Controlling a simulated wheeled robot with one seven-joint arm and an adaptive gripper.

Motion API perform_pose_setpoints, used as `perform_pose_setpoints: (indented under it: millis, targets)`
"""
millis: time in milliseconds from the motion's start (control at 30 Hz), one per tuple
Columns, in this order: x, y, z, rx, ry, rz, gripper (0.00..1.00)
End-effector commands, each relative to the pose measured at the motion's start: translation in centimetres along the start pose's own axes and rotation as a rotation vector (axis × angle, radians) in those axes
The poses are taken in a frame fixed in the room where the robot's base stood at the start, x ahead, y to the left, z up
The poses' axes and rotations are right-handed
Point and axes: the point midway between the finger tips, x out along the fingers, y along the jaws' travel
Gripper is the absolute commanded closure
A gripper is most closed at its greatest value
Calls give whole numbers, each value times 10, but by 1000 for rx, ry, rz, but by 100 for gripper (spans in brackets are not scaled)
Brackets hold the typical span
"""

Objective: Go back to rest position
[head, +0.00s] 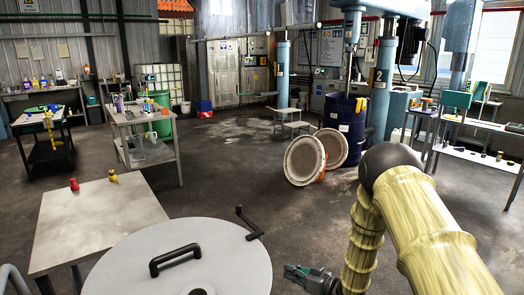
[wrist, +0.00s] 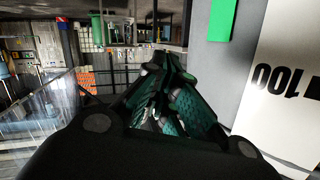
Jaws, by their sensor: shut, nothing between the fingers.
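My gripper (head: 299,272) shows low in the head view, at the end of my yellow-sleeved arm, just right of a round grey lid with black handles (head: 185,262). In the wrist view its dark green fingers (wrist: 172,70) come together at the tips, with nothing held between them. The gripper looks apart from the lid, though the exact gap is hard to judge.
A pale table (head: 90,222) with a red item (head: 73,184) and a yellow item (head: 113,176) stands left of the lid. Round drum lids (head: 304,161) and a blue drum (head: 343,118) stand further back. The floor between is mostly clear.

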Motion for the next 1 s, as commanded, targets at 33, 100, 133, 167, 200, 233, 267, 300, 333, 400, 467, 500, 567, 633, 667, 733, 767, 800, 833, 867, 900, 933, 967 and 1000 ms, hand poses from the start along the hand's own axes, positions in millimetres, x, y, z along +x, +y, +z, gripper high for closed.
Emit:
perform_pose_setpoints:
  millis: [33, 100, 133, 167, 200, 233, 267, 300, 333, 400, 467, 500, 567, 633, 667, 733, 767, 800, 833, 867, 900, 933, 967, 1000]
  targets:
    - [-12, -5, 28, 41, -44, 64, 100]
    - [-30, -10, 63, 86, -108, 153, 100]
    - [-39, -12, 78, 105, -138, 189, 100]
    - [-47, -16, 93, 125, -167, 223, 100]
    - [-60, -21, 112, 149, -208, 267, 100]
    - [-69, -25, 126, 167, -239, 298, 100]
    - [-79, -30, 139, 184, -271, 328, 100]
    - [-92, -38, 156, 208, -314, 365, 100]
    - [-103, -44, 169, 225, -347, 392, 100]
    - [-128, -59, 196, 264, -425, 451, 100]
    - [-152, -73, 218, 298, -494, 498, 100]
    - [-167, -84, 231, 320, -540, 527, 100]
    - [-191, -101, 250, 351, -611, 567, 100]
    - [-220, -122, 268, 388, -694, 610, 100]
    - [-232, -132, 276, 405, -729, 628, 100]
    - [-261, -155, 291, 440, -813, 665, 100]
    - [-274, -165, 296, 457, -849, 680, 100]
    - [-290, -179, 303, 476, -896, 697, 100]
    - [-301, -188, 307, 490, -928, 710, 100]
    - [-312, -198, 310, 504, -960, 721, 100]
    - [-325, -210, 314, 519, -998, 733, 100]
    - [-334, -218, 316, 531, -1024, 742, 100]
    - [-343, -225, 318, 541, -1048, 750, 100]
    - [-352, -234, 320, 552, -1076, 757, 100]
